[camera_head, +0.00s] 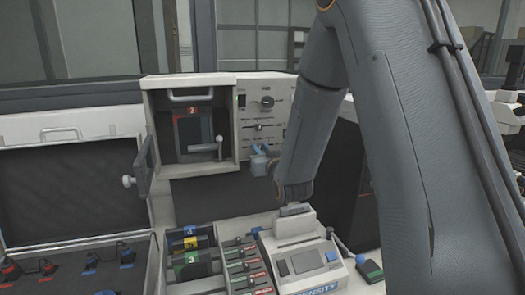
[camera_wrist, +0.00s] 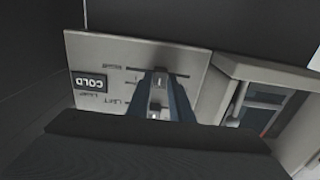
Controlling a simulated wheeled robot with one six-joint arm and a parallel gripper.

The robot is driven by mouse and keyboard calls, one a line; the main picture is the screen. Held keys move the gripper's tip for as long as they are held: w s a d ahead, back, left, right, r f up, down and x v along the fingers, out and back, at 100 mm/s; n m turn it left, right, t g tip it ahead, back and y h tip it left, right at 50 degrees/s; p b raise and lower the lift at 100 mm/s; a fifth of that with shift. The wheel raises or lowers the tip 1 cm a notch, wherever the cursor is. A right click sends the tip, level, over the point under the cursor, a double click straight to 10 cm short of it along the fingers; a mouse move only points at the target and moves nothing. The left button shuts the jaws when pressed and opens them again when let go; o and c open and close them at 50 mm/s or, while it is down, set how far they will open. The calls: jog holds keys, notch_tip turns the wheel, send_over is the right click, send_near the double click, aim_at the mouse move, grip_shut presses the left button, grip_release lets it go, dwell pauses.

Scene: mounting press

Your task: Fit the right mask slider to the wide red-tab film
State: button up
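The red-tab film (camera_head: 193,130), marked 2, stands inside the open white cabinet of the press in the head view. The control panel (camera_head: 268,100) beside it has a round knob, a slider and printed labels. In the wrist view the panel (camera_wrist: 195,62) appears tilted, with slider slots and a COLD plate. My gripper (camera_head: 262,158) is at the lower part of the panel. In the wrist view its two blue-grey fingers (camera_wrist: 162,95) stand apart, with small light parts showing between them. They cover part of the slots, and I cannot tell whether they touch a slider handle.
The cabinet door (camera_head: 144,165) is swung open to the left. Blue, yellow and green film holders (camera_head: 192,255) stand in front, beside a rack of labelled strips (camera_head: 246,268). A density meter (camera_head: 305,262) sits under my arm. An open case (camera_head: 75,265) is at left.

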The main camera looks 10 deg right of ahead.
dwell(0.3)
jog(key=s, duration=0.2)
jog(key=s+b, duration=0.1)
jog(key=s, duration=0.2)
jog(key=s+b, duration=0.1)
jog(key=s, duration=0.1)
jog(key=shift+s+d, duration=0.35)
jog(key=shift+s, duration=0.05)
